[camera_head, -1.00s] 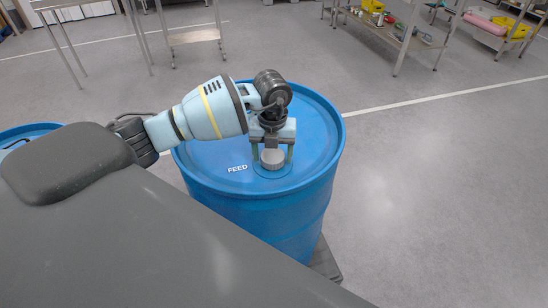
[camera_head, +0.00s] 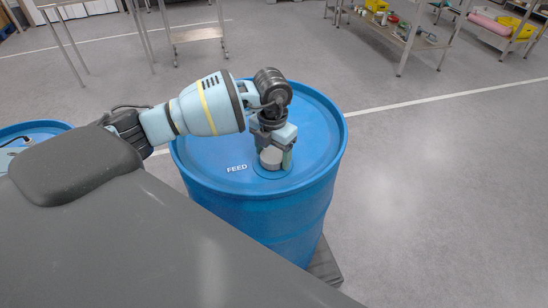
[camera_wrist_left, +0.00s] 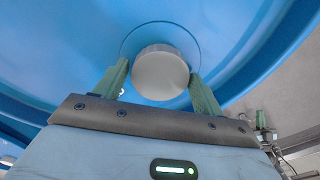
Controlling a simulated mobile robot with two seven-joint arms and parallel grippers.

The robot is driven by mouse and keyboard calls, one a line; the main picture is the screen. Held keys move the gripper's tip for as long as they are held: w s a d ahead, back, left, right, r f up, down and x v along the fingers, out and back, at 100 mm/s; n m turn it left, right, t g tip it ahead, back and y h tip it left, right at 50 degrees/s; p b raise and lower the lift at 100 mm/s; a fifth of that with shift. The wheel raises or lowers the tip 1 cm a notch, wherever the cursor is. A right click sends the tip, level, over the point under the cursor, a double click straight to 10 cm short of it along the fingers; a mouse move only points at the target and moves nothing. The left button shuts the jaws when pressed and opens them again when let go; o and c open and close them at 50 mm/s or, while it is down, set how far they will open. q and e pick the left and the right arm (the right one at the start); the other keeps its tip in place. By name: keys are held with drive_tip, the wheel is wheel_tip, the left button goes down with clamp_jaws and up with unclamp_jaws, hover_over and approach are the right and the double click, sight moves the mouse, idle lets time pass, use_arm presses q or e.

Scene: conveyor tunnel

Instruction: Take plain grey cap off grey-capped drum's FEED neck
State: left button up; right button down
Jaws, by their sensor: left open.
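The blue drum (camera_head: 215,155) stands upright with the word FEED on its lid. A plain grey round cap (camera_head: 271,157) sits on the neck beside that word. My left gripper (camera_head: 272,160) points down at the cap, with its fingers on either side of it. In the left wrist view the grey cap (camera_wrist_left: 160,74) lies between the two green fingertips (camera_wrist_left: 158,88), and the jaws are open. Whether a finger touches the cap is hard to tell. My right gripper is not in view.
Another blue drum (camera_head: 38,130) stands at the left edge, partly hidden by my own body. Metal shelves with small items (camera_head: 400,35) stand at the back right. A metal table frame (camera_head: 195,35) stands at the back. The floor right of the drum is clear.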

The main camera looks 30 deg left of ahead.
use_arm(q)
drive_tip(key=c, duration=0.9)
drive_tip(key=shift+r+n+p, duration=0.1)
drive_tip(key=shift+n+p, duration=0.55)
drive_tip(key=shift+n, duration=2.05)
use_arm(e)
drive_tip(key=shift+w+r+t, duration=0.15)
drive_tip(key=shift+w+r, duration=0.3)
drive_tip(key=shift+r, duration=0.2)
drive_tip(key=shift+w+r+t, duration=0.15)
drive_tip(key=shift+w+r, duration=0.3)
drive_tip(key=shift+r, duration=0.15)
use_arm(q)
drive_tip(key=shift+n, duration=1.2)
drive_tip(key=shift+r, duration=0.5)
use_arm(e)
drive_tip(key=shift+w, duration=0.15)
